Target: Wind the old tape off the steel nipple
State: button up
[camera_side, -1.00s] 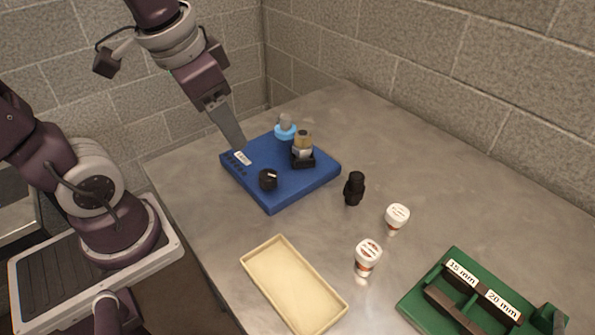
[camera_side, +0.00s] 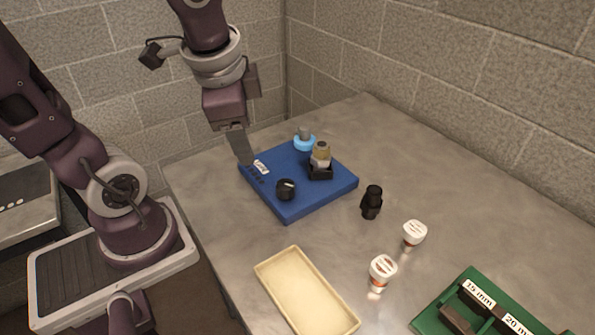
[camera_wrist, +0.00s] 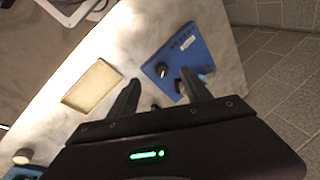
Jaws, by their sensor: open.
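A blue board (camera_side: 297,195) lies on the metal table. On it, a black holder (camera_side: 320,173) carries an upright tan and pale fitting (camera_side: 320,155). Behind it, a grey cylinder (camera_side: 304,131) stands in a light-blue ring (camera_side: 304,143). I cannot tell which of these is the steel nipple, and no tape edge can be made out. My gripper (camera_side: 243,158) is near the board's left corner, tilted and apart from both fittings. In the wrist view my gripper (camera_wrist: 160,82) is open and empty, with the board (camera_wrist: 195,50) beyond the fingers.
A black knob (camera_side: 286,189) and a white label (camera_side: 261,167) are on the board. A black fitting (camera_side: 371,203), two white-capped tubs (camera_side: 414,233) (camera_side: 383,269), a cream tray (camera_side: 305,295) and a green rack (camera_side: 455,300) stand on the table. Block walls rise behind. The right rear table is clear.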

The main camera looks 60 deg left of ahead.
aim_at(285, 183)
jog(key=w+f+m+g, duration=0.1)
jog(key=w+f+m, duration=0.1)
jog(key=f+m, duration=0.1)
jog(key=w+a+f+m+g+h, duration=0.1)
jog(key=w+f+m, duration=0.2)
jog(key=w+a+f+m+h, duration=0.1)
jog(key=w+f+m, duration=0.2)
jog(key=shift+g, duration=0.4)
jog(key=shift+w+f+m+h, duration=0.25)
jog(key=shift+w+m+h, duration=0.05)
notch_tip(285, 183, down, 7)
jog(key=shift+f, duration=0.1)
grip_shut()
